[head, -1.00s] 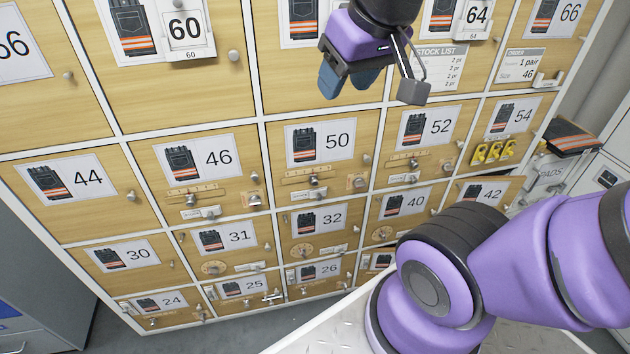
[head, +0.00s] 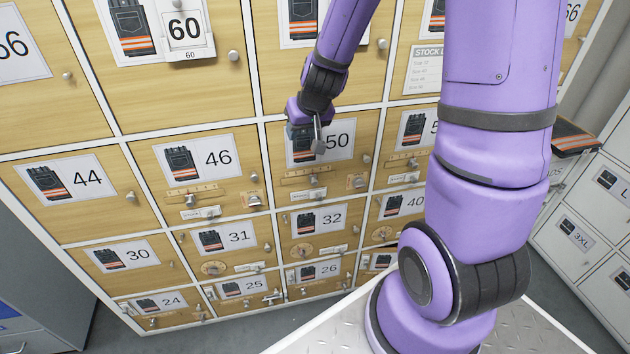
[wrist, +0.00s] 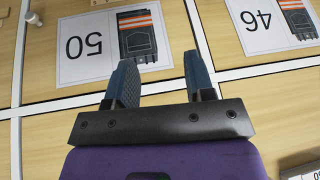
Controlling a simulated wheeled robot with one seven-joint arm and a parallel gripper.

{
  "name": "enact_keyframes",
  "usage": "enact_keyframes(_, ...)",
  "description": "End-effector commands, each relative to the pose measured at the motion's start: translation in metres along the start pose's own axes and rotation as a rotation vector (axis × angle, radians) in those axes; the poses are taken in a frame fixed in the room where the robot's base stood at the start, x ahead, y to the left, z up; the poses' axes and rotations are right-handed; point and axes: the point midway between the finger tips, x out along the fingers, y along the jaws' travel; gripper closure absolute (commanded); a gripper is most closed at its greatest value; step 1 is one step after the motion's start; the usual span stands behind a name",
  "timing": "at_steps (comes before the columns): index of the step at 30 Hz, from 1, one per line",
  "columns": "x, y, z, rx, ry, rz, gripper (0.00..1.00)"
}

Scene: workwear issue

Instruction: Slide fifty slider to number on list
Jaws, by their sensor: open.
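The door labelled 50 (head: 361,135) is in the middle of the locker wall in the head view. Its slider (head: 313,179) is a small metal knob on a wooden strip below the picture label. My gripper (head: 306,150) is in front of that door's label, above the slider, and hides part of the trouser picture. In the wrist view my gripper (wrist: 158,82) is open and empty, its two blue-grey fingers apart. The 50 label (wrist: 93,45) appears upside down there, and the slider is out of that view. The stock list (head: 428,68) is partly hidden by my arm.
The door labelled 46 (head: 242,155), to the left, has a similar slider strip (head: 190,195). A latch (head: 358,182) sits right of the fifty slider. My arm covers the doors at right. Folded trousers (head: 572,138) lie on the white lockers at far right.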

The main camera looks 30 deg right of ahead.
Motion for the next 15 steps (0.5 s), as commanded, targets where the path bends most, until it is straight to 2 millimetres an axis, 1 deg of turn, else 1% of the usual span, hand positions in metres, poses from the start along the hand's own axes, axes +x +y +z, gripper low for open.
enact_keyframes(1,0.018,0.007,0.004,0.019,-0.012,0.013,0.51)
enact_keyframes(3,0.038,0.018,0.008,0.04,-0.019,0.037,0.51)
enact_keyframes(6,0.066,0.032,0.016,0.067,-0.03,0.072,0.51)
enact_keyframes(9,0.089,0.044,0.026,0.09,-0.043,0.105,0.51)
enact_keyframes(12,0.104,0.053,0.033,0.105,-0.052,0.132,0.51)
enact_keyframes(15,0.113,0.059,0.038,0.112,-0.059,0.149,0.51)
